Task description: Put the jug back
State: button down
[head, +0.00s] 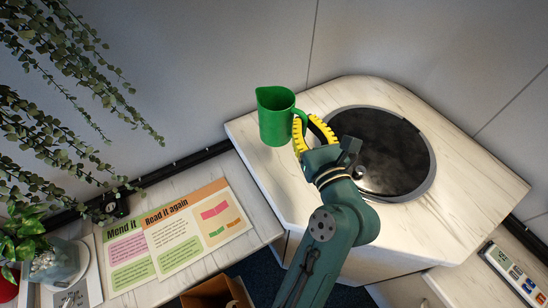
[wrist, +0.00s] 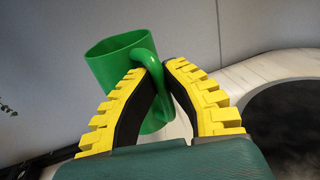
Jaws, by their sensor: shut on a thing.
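The green jug (head: 275,120) is upright in the head view, at the back left corner of the pale wooden counter (head: 262,165). My gripper (head: 303,128) is at the jug's right side, with its yellow fingers at the handle. In the wrist view the jug (wrist: 108,66) stands tilted in the picture, and my gripper (wrist: 160,72) is shut on its handle. Whether the jug's base touches the counter cannot be told. The lower part of the jug is partly hidden by a finger in the wrist view.
A round dark plate with a grey rim (head: 385,150) is set in the counter. On the lower left bench lie printed sheets (head: 185,235), a black camera-like item (head: 113,205) and a plant (head: 25,232). An open cardboard box (head: 215,294) is below. A coloured panel (head: 515,272) lies right.

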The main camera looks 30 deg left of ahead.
jog(key=shift+w+a+f, duration=0.3)
jog(key=shift+w+a, duration=0.1)
jog(key=shift+a, duration=0.3)
notch_tip(320, 180, down, 9)
jog(key=shift+d, duration=0.1)
jog(key=shift+f, duration=0.1)
jog(key=shift+f, duration=0.15)
jog(key=c, duration=1.2)
grip_release()
jog(key=shift+c, duration=0.2)
